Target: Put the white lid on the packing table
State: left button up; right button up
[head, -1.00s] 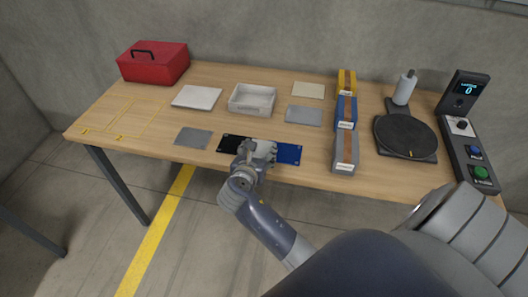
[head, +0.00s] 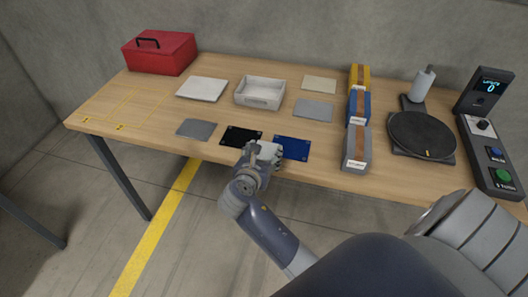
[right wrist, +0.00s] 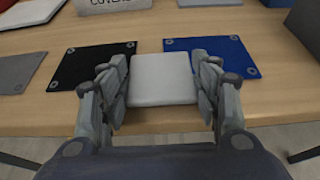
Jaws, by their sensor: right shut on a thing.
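The white lid (right wrist: 160,80), a small square plate with rounded corners, is held between the two fingers of my right gripper (right wrist: 158,66) in the right wrist view. In the head view the lid (head: 268,150) is partly hidden by my right gripper (head: 263,160), near the front edge of the wooden table (head: 320,172). It appears between a black plate (head: 241,136) and a blue plate (head: 291,147). I cannot tell whether it touches the table. Which surface is the packing table is not marked. My left gripper is not in view.
A white bin (head: 260,103), labelled in the wrist view, stands behind the plates. Flat grey plates and a white pad (head: 202,89) lie around it. Boxes (head: 356,149), a turntable (head: 421,137) and a control panel (head: 489,155) are right. Yellow outlines (head: 118,127) mark clear table at left.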

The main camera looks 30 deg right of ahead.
jog(key=shift+s+a+f, duration=0.1)
jog(key=shift+s+f, duration=0.1)
jog(key=shift+f, duration=0.35)
jog(key=o, duration=0.9)
jog(key=shift+f, duration=0.1)
jog(key=shift+o, duration=0.2)
jog(key=shift+f+g, duration=0.15)
jog(key=shift+g, duration=0.15)
jog(key=shift+r, duration=0.3)
jog(key=r+v, duration=0.1)
jog(key=v, duration=1.1)
jog(key=shift+w, duration=0.1)
